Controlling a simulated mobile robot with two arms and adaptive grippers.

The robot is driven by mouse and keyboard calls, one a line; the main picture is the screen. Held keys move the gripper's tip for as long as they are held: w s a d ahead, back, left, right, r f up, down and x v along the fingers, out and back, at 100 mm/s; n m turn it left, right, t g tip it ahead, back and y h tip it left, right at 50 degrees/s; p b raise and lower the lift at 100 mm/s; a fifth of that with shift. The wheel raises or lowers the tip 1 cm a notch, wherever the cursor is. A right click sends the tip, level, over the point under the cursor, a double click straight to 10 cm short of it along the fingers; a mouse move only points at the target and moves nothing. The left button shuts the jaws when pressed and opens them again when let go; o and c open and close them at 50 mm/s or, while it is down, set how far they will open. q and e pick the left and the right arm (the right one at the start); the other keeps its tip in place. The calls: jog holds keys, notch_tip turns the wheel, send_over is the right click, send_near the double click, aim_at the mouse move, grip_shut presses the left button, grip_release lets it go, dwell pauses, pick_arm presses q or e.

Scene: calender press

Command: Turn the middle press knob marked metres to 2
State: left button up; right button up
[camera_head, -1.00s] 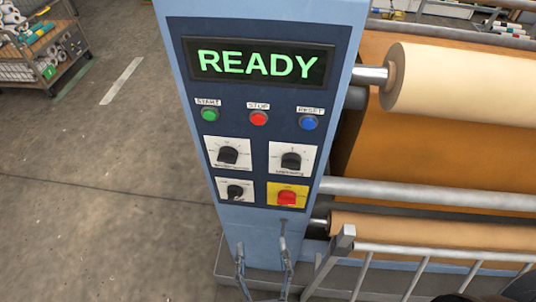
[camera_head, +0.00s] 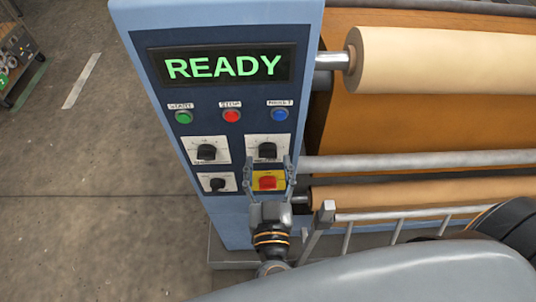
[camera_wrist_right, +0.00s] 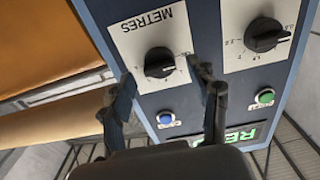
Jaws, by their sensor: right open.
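The metres knob (camera_head: 267,150) is black on a white plate, upper right of the panel's knobs, below the blue button. In the right wrist view the metres knob (camera_wrist_right: 158,62) appears upside down with its label METRES above it. Its pointer setting is too small to read surely. My right gripper (camera_head: 281,163) is open in front of the panel, its fingertips at the lower right of the knob plate in the head view. In the right wrist view the knob shows between the two fingers (camera_wrist_right: 161,72); contact cannot be told. My left gripper is not in view.
The panel has another upper knob (camera_head: 206,152), a lower-left knob (camera_head: 217,184) and a red switch on yellow (camera_head: 267,182) close to my fingers. Green, red and blue buttons sit under the READY display (camera_head: 222,67). Rollers (camera_head: 440,60) and a metal railing (camera_head: 400,214) stand at the right.

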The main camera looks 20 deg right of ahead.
jog(key=shift+x, duration=0.9)
jog(key=shift+c, duration=0.5)
jog(key=c, duration=1.1)
